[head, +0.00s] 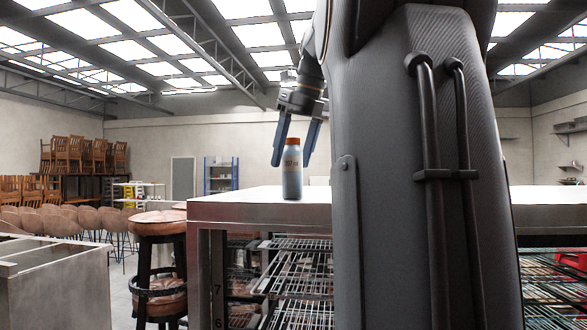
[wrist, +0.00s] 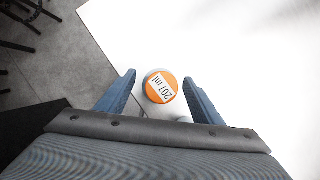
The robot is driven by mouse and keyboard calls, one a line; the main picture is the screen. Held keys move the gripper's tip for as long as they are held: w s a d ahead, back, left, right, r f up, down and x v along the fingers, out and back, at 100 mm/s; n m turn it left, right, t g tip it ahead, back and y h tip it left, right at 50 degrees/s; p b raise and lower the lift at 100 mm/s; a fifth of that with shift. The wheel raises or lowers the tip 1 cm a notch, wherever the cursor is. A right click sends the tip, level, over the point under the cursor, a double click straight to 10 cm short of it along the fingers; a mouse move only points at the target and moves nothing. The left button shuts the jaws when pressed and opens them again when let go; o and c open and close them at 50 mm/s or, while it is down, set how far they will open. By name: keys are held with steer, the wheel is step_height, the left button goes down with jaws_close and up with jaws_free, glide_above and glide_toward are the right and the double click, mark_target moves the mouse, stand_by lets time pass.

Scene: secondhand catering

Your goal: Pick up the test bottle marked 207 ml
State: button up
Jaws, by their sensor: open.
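The test bottle (head: 292,175) stands upright on the white tabletop. It is grey-blue with an orange cap and orange print on its side. In the wrist view its orange cap (wrist: 160,87) carries a white label reading "207 ml". My gripper (head: 293,160) is above the table, pointing down, with its blue fingers apart around the top of the bottle. In the wrist view the two fingertips (wrist: 159,75) lie to the left and right of the cap, with a gap on each side. The bottle's body is mostly hidden under the cap there.
The table's edge (head: 240,200) runs close to the bottle's left, also in the wrist view. Wire racks (head: 295,285) sit under the tabletop. A brown-seated stool (head: 158,225) stands to the left, with a metal cabinet (head: 55,290) further left. My arm blocks much of the right side.

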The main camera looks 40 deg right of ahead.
mark_target(288, 167)
steer(key=shift+p+x, duration=0.5)
steer(key=shift+x, duration=1.35)
steer(key=c, duration=1.3)
steer(key=shift+w+r, duration=0.1)
steer(key=shift+r, duration=0.05)
